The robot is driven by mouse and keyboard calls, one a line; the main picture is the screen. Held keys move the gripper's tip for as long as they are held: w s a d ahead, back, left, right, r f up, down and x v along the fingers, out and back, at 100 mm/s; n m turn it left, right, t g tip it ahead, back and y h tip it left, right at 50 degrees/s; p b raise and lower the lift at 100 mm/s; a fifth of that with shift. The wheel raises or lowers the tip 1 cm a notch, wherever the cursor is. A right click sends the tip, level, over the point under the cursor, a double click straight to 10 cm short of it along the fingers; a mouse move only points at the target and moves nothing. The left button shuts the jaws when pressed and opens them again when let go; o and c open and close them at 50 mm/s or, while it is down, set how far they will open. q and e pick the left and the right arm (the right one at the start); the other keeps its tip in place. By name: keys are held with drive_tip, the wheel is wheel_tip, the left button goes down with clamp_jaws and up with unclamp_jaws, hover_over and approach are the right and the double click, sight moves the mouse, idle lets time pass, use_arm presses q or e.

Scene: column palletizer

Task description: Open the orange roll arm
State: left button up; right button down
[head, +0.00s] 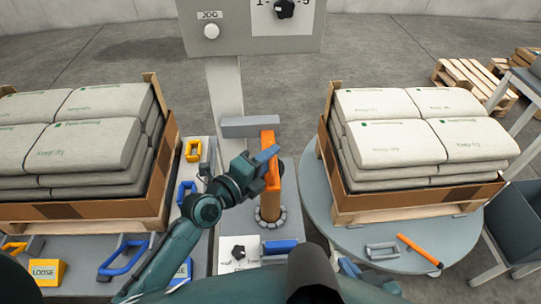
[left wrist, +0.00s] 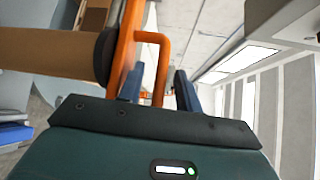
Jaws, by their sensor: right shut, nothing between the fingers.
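The orange roll arm (head: 269,165) stands upright at the centre in the head view, on a round grey base. In the left wrist view its orange handle (left wrist: 163,65) is a bent bar in front of my left gripper. My left gripper (head: 267,158) is at the arm's upper part. In the left wrist view its blue fingers (left wrist: 158,92) are apart, with the handle bar between them and gaps showing. My right gripper (head: 350,268) shows partly at the bottom edge of the head view, shut and empty.
A brown roll (left wrist: 50,52) is at the left in the left wrist view. Sack-loaded pallets stand left (head: 80,213) and right (head: 405,207), the right one on a round grey table (head: 440,240). A control panel (head: 250,38) is behind. An orange-handled tool (head: 419,250) lies on that table.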

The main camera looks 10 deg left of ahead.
use_arm(q)
drive_tip(key=shift+w+d, duration=0.35)
drive_tip(key=shift+w, duration=0.1)
drive_tip(key=shift+f, duration=0.1)
clamp_jaws()
idle(0.3)
